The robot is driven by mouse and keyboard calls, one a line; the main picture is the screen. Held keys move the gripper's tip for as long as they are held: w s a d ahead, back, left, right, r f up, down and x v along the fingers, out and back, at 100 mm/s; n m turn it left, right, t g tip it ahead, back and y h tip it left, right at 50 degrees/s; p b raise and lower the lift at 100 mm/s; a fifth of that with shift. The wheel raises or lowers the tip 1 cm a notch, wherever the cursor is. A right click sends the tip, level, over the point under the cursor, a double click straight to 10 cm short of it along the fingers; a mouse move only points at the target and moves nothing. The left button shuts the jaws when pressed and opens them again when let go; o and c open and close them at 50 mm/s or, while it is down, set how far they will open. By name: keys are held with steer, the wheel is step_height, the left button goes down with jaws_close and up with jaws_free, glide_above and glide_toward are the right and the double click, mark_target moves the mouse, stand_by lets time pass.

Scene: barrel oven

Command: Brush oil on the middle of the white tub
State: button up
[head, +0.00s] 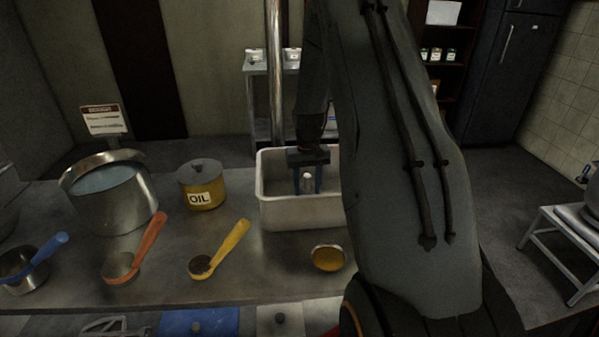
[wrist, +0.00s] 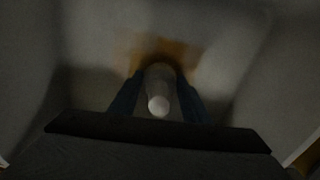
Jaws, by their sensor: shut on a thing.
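The white tub (head: 303,214) stands on the metal counter, right of its middle in the head view. My gripper (head: 307,183) points down inside the tub. It is shut on a pale, round-ended handle (head: 307,176), which also shows between the blue fingers in the wrist view (wrist: 159,92). The brush end is hidden below the handle. An orange-brown oil patch (wrist: 178,50) shows on the tub's inner surface around the handle's lower end in the wrist view. A small bowl of amber oil (head: 328,258) sits in front of the tub.
A yellow oil pot (head: 202,188) and a steel pot of liquid (head: 112,195) stand left of the tub. Yellow (head: 222,250), orange (head: 137,250) and blue-handled (head: 35,262) scoops lie along the front. My arm hides the counter's right part.

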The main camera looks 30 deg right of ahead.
steer(key=shift+w+a, duration=0.3)
steer(key=shift+a, duration=0.5)
steer(key=shift+w+a+r+p, duration=0.15)
steer(key=shift+r+p, duration=0.25)
steer(key=shift+r, duration=0.2)
steer(key=shift+a+r+p, duration=0.1)
steer(key=shift+r+p, duration=0.25)
steer(key=shift+r, duration=0.2)
steer(key=shift+r+p, duration=1.6)
steer(key=shift+r, duration=1.2)
